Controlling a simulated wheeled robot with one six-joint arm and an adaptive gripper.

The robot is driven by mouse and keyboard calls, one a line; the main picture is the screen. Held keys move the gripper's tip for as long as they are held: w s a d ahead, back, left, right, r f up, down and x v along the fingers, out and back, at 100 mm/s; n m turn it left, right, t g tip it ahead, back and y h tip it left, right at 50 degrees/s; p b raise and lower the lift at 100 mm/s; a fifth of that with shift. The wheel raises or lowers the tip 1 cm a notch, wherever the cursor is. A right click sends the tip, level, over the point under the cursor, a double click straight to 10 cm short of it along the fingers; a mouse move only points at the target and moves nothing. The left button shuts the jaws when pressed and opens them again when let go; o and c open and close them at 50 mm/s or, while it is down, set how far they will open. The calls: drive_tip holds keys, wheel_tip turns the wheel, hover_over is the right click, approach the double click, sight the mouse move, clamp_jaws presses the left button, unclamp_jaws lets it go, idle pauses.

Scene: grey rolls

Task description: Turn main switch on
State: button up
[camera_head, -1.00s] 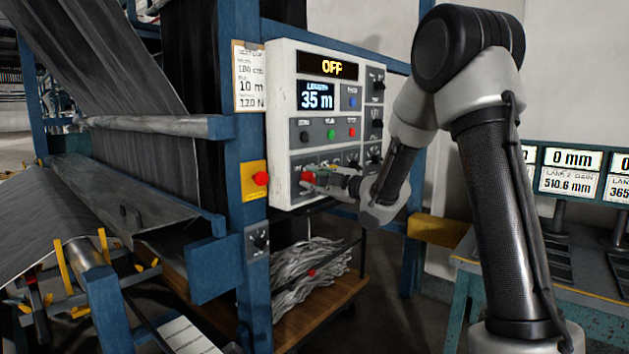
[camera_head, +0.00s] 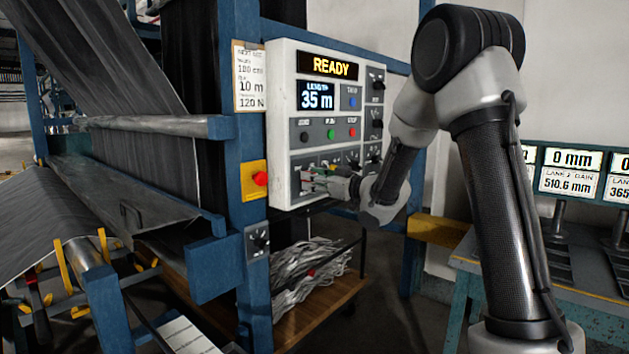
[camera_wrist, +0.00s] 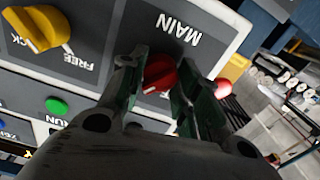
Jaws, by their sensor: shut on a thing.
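The main switch (camera_wrist: 160,73) is a red knob under the label MAIN, upside down in the wrist view. My gripper (camera_wrist: 158,78) has its two fingers on either side of the red knob and is shut on it. In the head view my gripper (camera_head: 322,183) reaches the lower left of the white control panel (camera_head: 280,125) and hides most of the knob. The panel's top display (camera_head: 331,67) reads READY in yellow letters.
A length display (camera_head: 318,95) reads 35 m. A green button (camera_head: 331,134) and a red button (camera_head: 352,132) sit above my gripper. A yellow knob (camera_wrist: 38,28) is beside the main switch. A red button on a yellow box (camera_head: 260,179) is left of the panel.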

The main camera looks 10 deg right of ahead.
drive_tip(key=shift+f+m, duration=0.1)
drive_tip(key=shift+m, duration=0.5)
drive_tip(key=o, duration=1)
drive_tip(key=shift+o, duration=0.2)
drive_tip(key=v, duration=1.2)
